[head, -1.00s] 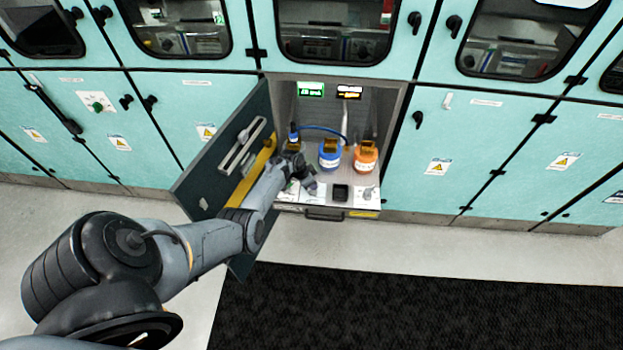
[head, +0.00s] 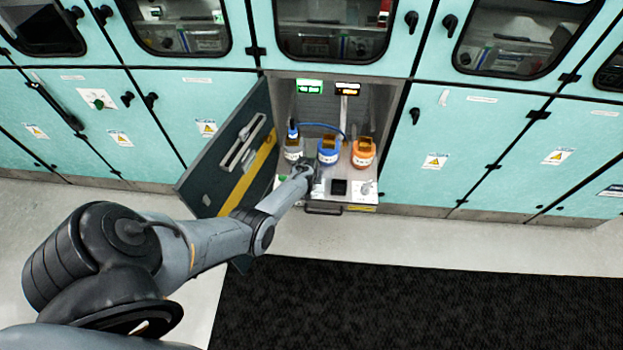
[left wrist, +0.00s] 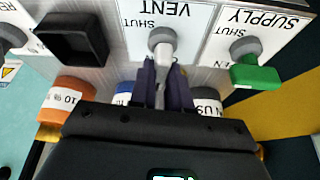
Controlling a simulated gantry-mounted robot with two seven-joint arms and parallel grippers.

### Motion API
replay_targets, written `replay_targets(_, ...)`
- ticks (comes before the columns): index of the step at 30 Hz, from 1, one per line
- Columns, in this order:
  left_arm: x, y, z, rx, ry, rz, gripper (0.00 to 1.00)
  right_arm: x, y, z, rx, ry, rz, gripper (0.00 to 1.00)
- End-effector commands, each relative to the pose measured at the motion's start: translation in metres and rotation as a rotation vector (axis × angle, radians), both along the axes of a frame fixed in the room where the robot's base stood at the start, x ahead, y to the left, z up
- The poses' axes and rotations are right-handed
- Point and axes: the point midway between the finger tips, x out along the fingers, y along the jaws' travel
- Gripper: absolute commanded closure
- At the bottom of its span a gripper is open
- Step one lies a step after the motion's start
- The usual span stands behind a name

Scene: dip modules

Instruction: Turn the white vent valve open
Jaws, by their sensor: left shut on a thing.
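The white vent valve (left wrist: 162,42) is a grey-white knob with a white lever on the panel under the label VENT in the left wrist view. Its lever points down the picture, between my fingers. My left gripper (left wrist: 164,72) is shut on the lever, with one dark finger on each side. SHUT is printed to the upper left of the knob; the lettering below is mostly hidden by the fingers. In the head view my left gripper (head: 314,184) is over the panel at the front of the open cabinet and covers the vent valve. My right gripper is not in view.
The green SUPPLY lever (left wrist: 257,76) is right of the vent valve. A black square socket (left wrist: 72,40) is to its left. Blue (head: 328,152) and orange (head: 363,153) bottles stand behind the panel. The open cabinet door (head: 228,165) is beside my left arm.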

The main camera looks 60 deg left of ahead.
Motion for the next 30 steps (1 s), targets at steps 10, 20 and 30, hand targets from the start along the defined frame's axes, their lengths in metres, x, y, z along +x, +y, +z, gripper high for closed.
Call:
replay_targets(10, -0.0022, -0.0033, -0.0050, -0.005, 0.007, 0.132, 1.00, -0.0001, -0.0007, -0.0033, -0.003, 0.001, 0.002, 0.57)
replay_targets(20, -0.0024, -0.0031, -0.0050, -0.006, 0.007, 0.153, 1.00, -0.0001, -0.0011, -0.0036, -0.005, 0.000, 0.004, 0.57)
replay_targets(30, -0.0025, -0.0028, -0.0048, -0.006, 0.007, 0.153, 0.62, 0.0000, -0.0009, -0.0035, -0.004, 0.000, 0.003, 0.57)
